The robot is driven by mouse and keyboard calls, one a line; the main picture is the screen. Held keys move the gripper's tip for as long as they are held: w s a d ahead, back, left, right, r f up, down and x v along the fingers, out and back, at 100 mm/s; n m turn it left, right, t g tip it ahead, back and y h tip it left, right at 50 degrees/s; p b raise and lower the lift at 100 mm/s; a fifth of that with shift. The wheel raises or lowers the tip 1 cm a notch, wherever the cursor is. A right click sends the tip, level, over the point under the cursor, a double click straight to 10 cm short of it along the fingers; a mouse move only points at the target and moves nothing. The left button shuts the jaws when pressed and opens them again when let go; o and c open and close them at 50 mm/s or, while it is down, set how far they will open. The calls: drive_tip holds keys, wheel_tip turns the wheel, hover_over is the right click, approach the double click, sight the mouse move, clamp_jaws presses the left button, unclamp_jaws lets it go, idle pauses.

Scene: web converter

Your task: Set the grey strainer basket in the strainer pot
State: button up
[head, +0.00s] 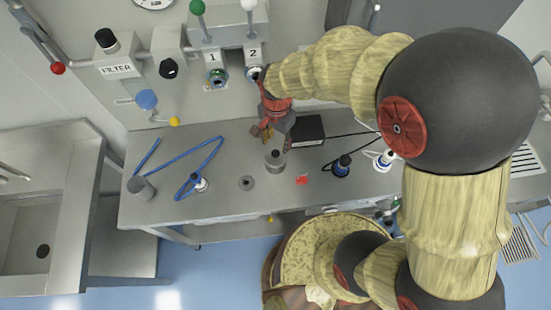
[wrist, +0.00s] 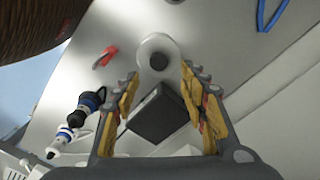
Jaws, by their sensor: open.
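My gripper (head: 271,136) is open over the back middle of the steel bench, pointing down. In the wrist view its two fingers (wrist: 160,75) stand apart with nothing held between them. A small grey round vessel (head: 275,161) stands just in front of the fingertips in the head view. A pale round piece with a dark round centre, likely the same vessel, shows beyond the fingertips in the wrist view (wrist: 157,47). A darker grey cylinder (head: 142,189) stands at the bench's left end. I cannot tell for certain which is the strainer basket and which the strainer pot.
A flat ring with a dark hole (head: 247,183) lies left of the vessel. A black box (head: 308,130) and a red clip (head: 302,180) are to its right, with blue and white connectors (head: 342,167) beyond. A blue cable (head: 205,165) crosses the left bench.

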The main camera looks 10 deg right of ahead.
sight(275, 153)
drive_tip(key=f, duration=0.5)
drive_tip(key=shift+s+a+f, duration=0.2)
drive_tip(key=shift+s+f, duration=0.1)
drive_tip(key=shift+f, duration=0.1)
drive_tip(key=shift+c, duration=1.3)
drive_tip(key=c, duration=0.7)
clamp_jaws()
